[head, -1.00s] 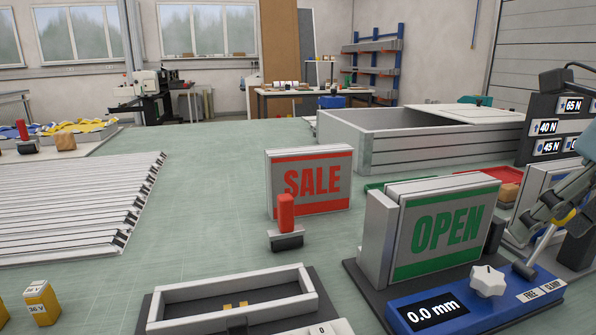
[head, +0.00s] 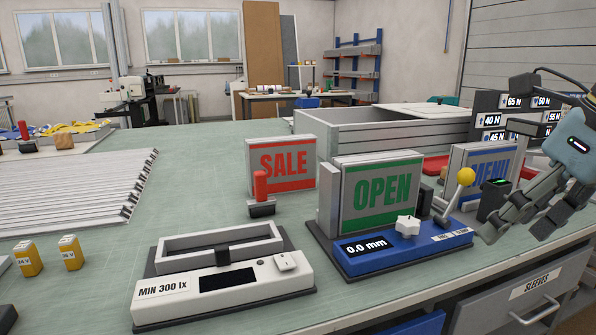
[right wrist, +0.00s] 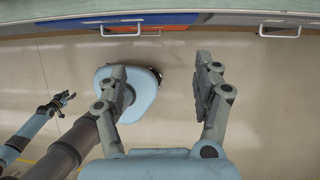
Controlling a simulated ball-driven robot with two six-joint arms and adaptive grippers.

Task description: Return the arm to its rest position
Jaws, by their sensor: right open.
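My right gripper (head: 513,228) is open and empty at the right of the head view. It hangs at the bench's front edge, to the right of the blue clamp base and apart from its yellow-knobbed lever (head: 466,177). In the right wrist view its two fingers (right wrist: 165,88) stand wide apart over bare floor, with nothing between them. My left gripper (right wrist: 63,98) shows small at the left of the right wrist view, below the bench front; its jaw state is too small to tell. It is not in the head view.
The blue clamp fixture (head: 375,263) reads 0.0 mm and holds the OPEN sign (head: 382,196). A MENU sign (head: 478,178) stands behind the lever. A white light meter box (head: 180,298) is at the front. Drawers (head: 540,300) lie below the bench edge.

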